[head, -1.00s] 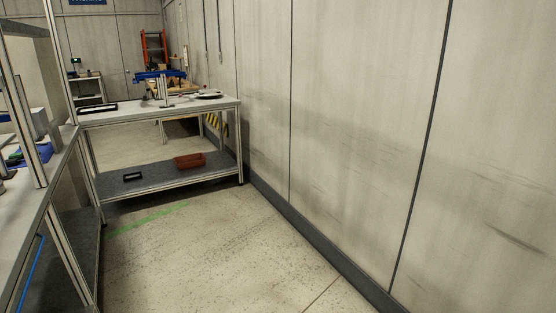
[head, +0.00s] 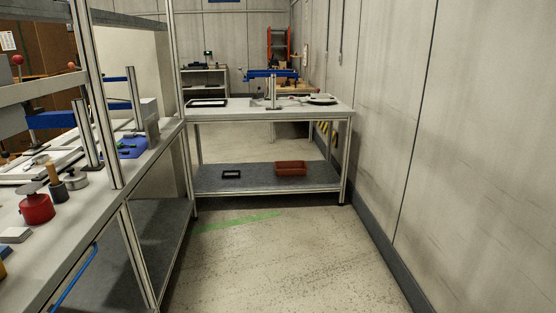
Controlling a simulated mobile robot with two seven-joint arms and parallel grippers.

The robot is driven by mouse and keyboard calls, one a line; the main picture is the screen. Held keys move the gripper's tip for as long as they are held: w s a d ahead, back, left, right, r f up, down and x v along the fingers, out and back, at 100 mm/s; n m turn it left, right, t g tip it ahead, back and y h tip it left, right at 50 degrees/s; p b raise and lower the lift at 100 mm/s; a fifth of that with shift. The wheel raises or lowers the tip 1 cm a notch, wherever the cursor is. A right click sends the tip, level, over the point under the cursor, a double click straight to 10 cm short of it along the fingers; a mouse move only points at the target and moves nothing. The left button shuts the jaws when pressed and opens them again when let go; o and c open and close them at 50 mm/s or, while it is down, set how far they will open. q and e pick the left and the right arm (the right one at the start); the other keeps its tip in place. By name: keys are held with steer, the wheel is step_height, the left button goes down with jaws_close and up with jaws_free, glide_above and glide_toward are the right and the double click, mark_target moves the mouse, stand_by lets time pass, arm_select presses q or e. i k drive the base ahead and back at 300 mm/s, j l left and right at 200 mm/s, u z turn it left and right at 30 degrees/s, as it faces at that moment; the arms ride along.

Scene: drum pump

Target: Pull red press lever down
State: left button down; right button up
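Neither of my grippers is in view. On the left bench, a blue press arm (head: 52,119) sits by upright metal posts (head: 85,135), partly hidden by the bench frame. A red ball knob (head: 17,60) shows above it at the far left, and a smaller red knob (head: 70,67) stands to its right. I cannot tell which press part each knob belongs to. A second blue-topped press (head: 271,75) stands on the far table, with no red lever clear on it. A red can with a round top (head: 36,207) stands on the left bench.
The left bench (head: 60,240) runs along the left with frame posts. The far table (head: 230,112) closes the aisle ahead, with a red-brown bin (head: 291,168) on its lower shelf. A wall (head: 450,150) bounds the right. The floor (head: 290,260) between is clear.

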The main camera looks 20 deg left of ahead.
mark_target(19, 60)
steer(key=i+j+u, duration=0.1)
steer(key=i+u, duration=0.2)
steer(key=i, duration=0.3)
steer(key=i+l+u, duration=0.1)
steer(key=i+u, duration=0.25)
steer(key=i, duration=0.3)
steer(key=i+u, duration=0.2)
steer(key=i, duration=0.2)
steer(key=i+l+u, duration=0.15)
steer(key=i, duration=0.25)
steer(key=i+l+u, duration=0.2)
steer(key=i, duration=0.2)
steer(key=i+l+u, duration=0.15)
steer(key=i+u, duration=0.3)
steer(key=i+l+u, duration=0.3)
steer(key=u, duration=0.15)
steer(key=i+l+u, duration=0.25)
steer(key=l, duration=0.25)
steer(key=i, duration=0.1)
